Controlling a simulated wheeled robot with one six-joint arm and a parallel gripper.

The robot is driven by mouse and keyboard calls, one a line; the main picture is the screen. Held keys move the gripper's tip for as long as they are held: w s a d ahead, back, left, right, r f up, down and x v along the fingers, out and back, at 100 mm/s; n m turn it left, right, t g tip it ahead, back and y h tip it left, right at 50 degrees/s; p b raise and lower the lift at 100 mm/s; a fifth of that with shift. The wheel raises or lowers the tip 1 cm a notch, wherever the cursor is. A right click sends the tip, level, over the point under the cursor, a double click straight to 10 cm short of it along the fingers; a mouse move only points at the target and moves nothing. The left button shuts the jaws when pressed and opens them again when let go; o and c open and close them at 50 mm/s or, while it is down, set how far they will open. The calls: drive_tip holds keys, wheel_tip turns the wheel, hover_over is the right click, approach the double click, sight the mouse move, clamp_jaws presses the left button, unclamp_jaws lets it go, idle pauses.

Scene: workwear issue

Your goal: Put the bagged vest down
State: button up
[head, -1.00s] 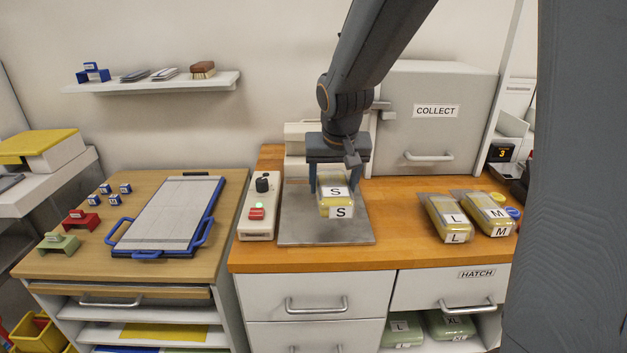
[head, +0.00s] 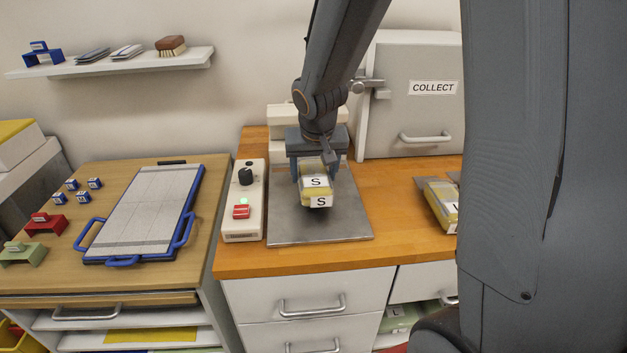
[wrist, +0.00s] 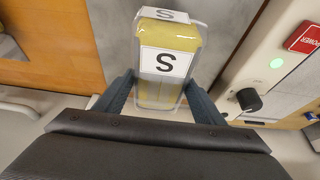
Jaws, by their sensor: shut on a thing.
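The bagged vest (head: 316,188) is a yellow item in clear wrap with white "S" labels. My gripper (head: 313,172) is shut on it, one finger at each side. In the head view the vest is over a grey metal plate (head: 290,229) on the wooden counter; I cannot tell whether it touches the plate. In the wrist view the vest (wrist: 165,65) sits between the fingers of my gripper (wrist: 160,98), its labelled end sticking out past them.
A control box (head: 243,205) with a black knob, green light and red button stands left of the plate. A grey "COLLECT" cabinet (head: 410,100) stands behind right. Another bagged vest (head: 440,205) lies right, partly hidden by my arm. Bare counter (head: 395,200) lies between.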

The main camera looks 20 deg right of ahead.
drive_tip(key=shift+f, duration=1.3)
drive_tip(key=shift+f+b, duration=0.15)
drive_tip(key=shift+b, duration=0.2)
drive_tip(key=o, duration=1.1)
drive_tip(key=v, duration=1.2)
